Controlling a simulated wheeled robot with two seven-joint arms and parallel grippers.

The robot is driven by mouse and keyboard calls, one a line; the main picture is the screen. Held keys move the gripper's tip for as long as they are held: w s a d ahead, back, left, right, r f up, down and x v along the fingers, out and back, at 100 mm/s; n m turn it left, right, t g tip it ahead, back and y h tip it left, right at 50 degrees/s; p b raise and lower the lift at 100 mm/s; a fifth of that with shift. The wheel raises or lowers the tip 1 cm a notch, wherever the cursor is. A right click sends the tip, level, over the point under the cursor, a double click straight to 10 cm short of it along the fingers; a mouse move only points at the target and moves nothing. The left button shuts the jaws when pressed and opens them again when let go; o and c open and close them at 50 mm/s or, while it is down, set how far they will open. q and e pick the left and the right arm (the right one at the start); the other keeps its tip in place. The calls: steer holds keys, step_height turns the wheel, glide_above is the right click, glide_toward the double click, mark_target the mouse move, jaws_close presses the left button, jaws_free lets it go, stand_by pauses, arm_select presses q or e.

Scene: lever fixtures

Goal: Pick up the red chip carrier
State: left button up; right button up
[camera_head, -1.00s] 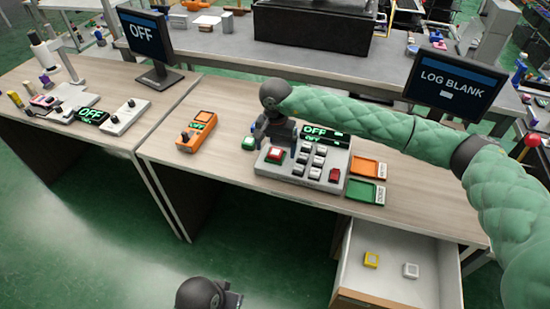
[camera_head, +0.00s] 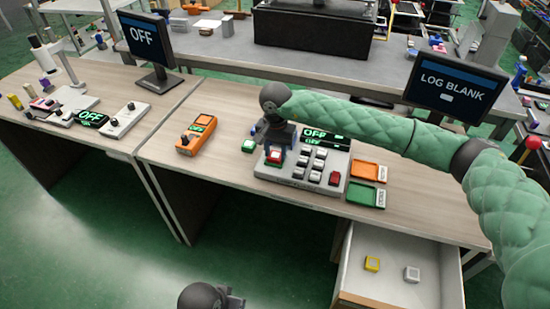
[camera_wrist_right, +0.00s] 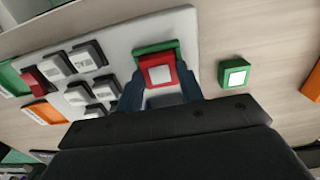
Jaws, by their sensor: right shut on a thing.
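The red chip carrier (camera_wrist_right: 159,73), a small red square with a pale centre, sits in a green-edged slot on the grey keypad unit. In the head view the red carrier (camera_head: 274,158) shows at the unit's front left. My right gripper (camera_wrist_right: 161,88) points down at it, one finger on each side, shut on the carrier. In the head view my right gripper (camera_head: 277,148) hides part of the unit behind it. The carrier appears still at slot level. Part of my left arm's dark end shows at the bottom edge; its fingers cannot be made out.
The keypad unit (camera_head: 312,178) has several white keys and a red key. A green carrier (camera_wrist_right: 234,74) lies beside it. Orange (camera_head: 365,170) and green (camera_head: 365,193) trays lie right. An orange meter (camera_head: 196,136) stands left. An open drawer (camera_head: 391,287) holds yellow and white carriers.

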mark_target(276, 155)
steer(key=shift+r, duration=0.15)
steer(key=shift+r+p, duration=0.3)
steer(key=shift+r, duration=2.55)
